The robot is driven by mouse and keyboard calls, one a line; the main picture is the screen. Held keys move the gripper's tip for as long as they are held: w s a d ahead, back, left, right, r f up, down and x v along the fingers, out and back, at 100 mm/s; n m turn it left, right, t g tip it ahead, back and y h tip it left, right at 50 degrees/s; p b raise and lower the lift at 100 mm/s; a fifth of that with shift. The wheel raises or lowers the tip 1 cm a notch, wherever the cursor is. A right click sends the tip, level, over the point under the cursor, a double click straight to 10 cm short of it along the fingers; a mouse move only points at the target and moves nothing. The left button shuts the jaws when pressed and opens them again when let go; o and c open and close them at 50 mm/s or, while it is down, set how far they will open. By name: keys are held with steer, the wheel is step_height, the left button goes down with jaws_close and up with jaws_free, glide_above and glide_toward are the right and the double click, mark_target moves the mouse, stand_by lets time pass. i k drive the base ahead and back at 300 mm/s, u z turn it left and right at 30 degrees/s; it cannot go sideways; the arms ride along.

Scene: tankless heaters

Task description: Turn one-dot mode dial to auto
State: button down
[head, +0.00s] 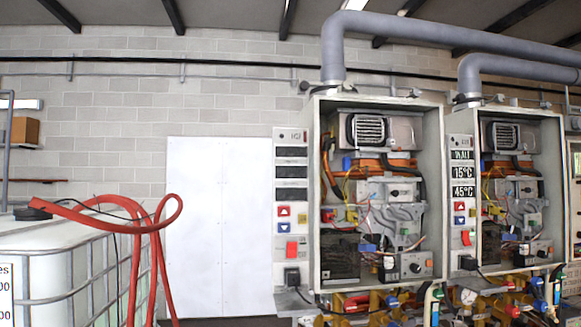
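Two open heater cabinets hang side by side. The left heater (318,190) has a round dial (415,267) on a grey box at its lower right. The right heater (558,190) has a similar dial (541,251) at its lower right. The dot marks and the dials' settings are too small to read, so I cannot tell which dial is the one-dot one. The left control panel (291,220) has dark displays; the right control panel (462,215) has lit displays, two reading 15°C and 45°C. My gripper is not in view.
A white caged tank (60,260) with a red hose (160,240) stands at the left. Grey pipes (440,30) run above the heaters. Valves and colored pipes (385,302) crowd below them. A white door (208,220) is in the wall behind.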

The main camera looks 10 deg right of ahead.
mark_target(415, 268)
steer(key=k, duration=0.5)
steer(key=z, duration=1.6)
steer(key=i, duration=1.2)
steer(key=u, duration=2.05)
